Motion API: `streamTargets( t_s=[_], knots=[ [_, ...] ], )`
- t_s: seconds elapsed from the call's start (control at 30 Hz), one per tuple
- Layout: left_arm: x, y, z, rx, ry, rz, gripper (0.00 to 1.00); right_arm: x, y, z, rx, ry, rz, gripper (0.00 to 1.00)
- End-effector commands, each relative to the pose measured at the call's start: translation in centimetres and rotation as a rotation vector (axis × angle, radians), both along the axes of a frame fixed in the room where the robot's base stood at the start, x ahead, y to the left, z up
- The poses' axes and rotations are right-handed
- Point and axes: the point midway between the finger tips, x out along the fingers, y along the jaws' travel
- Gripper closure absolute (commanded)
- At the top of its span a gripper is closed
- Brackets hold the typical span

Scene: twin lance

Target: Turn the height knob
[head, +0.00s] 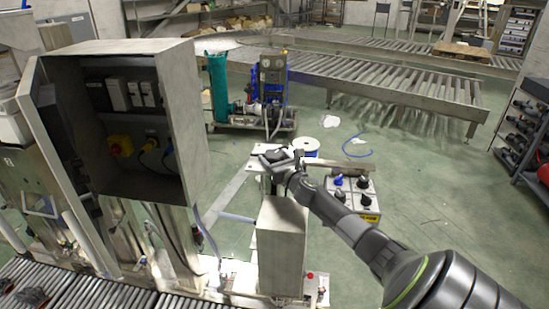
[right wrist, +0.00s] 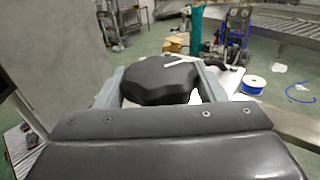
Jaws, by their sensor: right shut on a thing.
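The height knob (right wrist: 160,80) is a dark, many-sided knob with a light pointer bar on its top. In the right wrist view it sits between the two grey fingers of my right gripper (right wrist: 157,88), which is shut on it. In the head view my right gripper (head: 277,158) is at the top of a grey metal post, and it mostly hides the knob there. My left gripper is not in view.
An open grey control cabinet (head: 185,100) stands to the left. A grey box (head: 282,245) is below my right gripper. A box with several dark knobs (head: 365,200) stands on the floor behind my right arm. Roller conveyors (head: 390,80) run at the back.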

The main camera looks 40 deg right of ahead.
Motion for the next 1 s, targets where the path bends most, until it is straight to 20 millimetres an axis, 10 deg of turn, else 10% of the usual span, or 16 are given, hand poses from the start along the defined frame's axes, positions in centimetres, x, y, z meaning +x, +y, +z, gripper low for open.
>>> streamTargets(
  t_s=[0.6, 0.63, 0.77, 1.0],
  knots=[
    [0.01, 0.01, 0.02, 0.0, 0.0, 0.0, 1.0, -0.02, -0.03, -0.06, -0.001, 0.001, 0.028, 0.59],
    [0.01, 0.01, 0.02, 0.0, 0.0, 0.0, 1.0, -0.02, -0.03, -0.07, -0.001, 0.001, 0.028, 0.35],
    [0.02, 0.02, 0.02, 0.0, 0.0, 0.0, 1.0, -0.02, -0.03, -0.06, -0.001, 0.001, 0.028, 0.18],
    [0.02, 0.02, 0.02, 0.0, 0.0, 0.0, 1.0, 0.0, -0.01, -0.03, 0.0, 0.001, 0.028, 0.14]
  ],
)
